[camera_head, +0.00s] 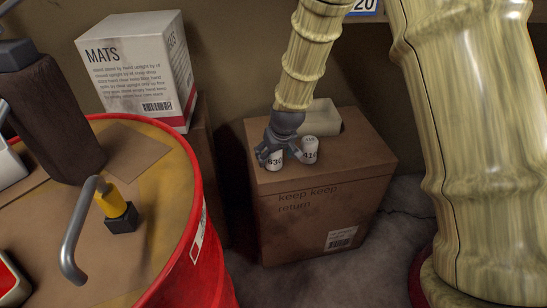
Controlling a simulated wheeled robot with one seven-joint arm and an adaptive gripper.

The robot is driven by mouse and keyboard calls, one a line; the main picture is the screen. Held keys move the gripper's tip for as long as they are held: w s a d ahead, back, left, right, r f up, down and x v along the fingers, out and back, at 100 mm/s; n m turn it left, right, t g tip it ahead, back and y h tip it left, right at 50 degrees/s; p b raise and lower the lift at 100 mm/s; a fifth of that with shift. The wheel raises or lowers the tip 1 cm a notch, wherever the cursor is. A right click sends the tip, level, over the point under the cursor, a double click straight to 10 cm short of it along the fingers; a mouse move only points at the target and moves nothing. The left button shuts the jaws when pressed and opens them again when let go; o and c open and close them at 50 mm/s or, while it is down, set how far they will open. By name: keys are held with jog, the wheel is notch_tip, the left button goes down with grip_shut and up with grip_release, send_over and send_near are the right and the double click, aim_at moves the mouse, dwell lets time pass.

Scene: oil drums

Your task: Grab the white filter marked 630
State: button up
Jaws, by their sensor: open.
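A white filter (274,161) stands on a cardboard box, its marking partly covered and reading like "630". My gripper (268,155) is open and comes down over it from above, with dark fingers at its sides. I cannot tell whether the fingers touch it. A second white filter (310,152), marked 410, stands just to the right, close to the gripper.
The filters stand on the cardboard box (310,215), which also bears a pale block (327,117) behind them. A red-rimmed drum (190,255) with a bent metal handle (78,235) fills the left. A white MATS box (135,65) stands behind. Bare floor shows right of the cardboard box.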

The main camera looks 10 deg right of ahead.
jog(key=x, duration=0.2)
jog(key=shift+f, duration=0.35)
jog(key=c, duration=1.2)
jog(key=shift+c, duration=0.2)
